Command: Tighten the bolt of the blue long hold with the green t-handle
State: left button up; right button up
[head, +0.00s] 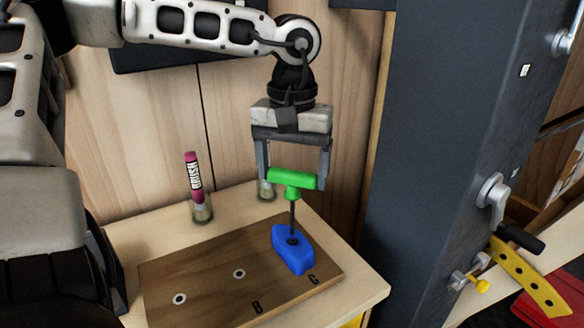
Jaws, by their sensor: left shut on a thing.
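The green t-handle (293,181) stands upright in the head view, its shaft pointing down into the middle of the blue long hold (291,252). My left gripper (293,178) is above the hold, pointing down and shut on the two ends of the green crossbar. The shaft tip meets the dark bolt hole of the hold; the bolt itself is hidden. The hold lies on the brown wooden board (205,268), near the letter C. My right gripper is not in view.
The board has bare holes (239,274) to the left of the hold. A pink-handled brush (194,180) stands in a glass at the back, and another small glass (266,190) is behind the t-handle. A dark upright post (445,130) bounds the right side.

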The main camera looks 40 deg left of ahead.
pick_arm(q)
jog(key=n+b, duration=0.1)
jog(key=n, duration=0.2)
jog(key=shift+f+b, duration=0.2)
jog(key=shift+b, duration=0.1)
jog(key=n+b, duration=0.1)
jog(key=n, duration=0.4)
jog(key=shift+n+b, duration=0.4)
jog(key=shift+r+n, duration=0.15)
jog(key=shift+n, duration=0.75)
jog(key=shift+w+n+b, duration=0.1)
jog(key=shift+n+b, duration=0.55)
jog(key=shift+n, duration=0.45)
jog(key=n+b, duration=0.1)
jog(key=n, duration=0.2)
jog(key=shift+n, duration=0.4)
jog(key=n+b, duration=0.1)
jog(key=n, duration=0.2)
jog(key=shift+n, duration=1)
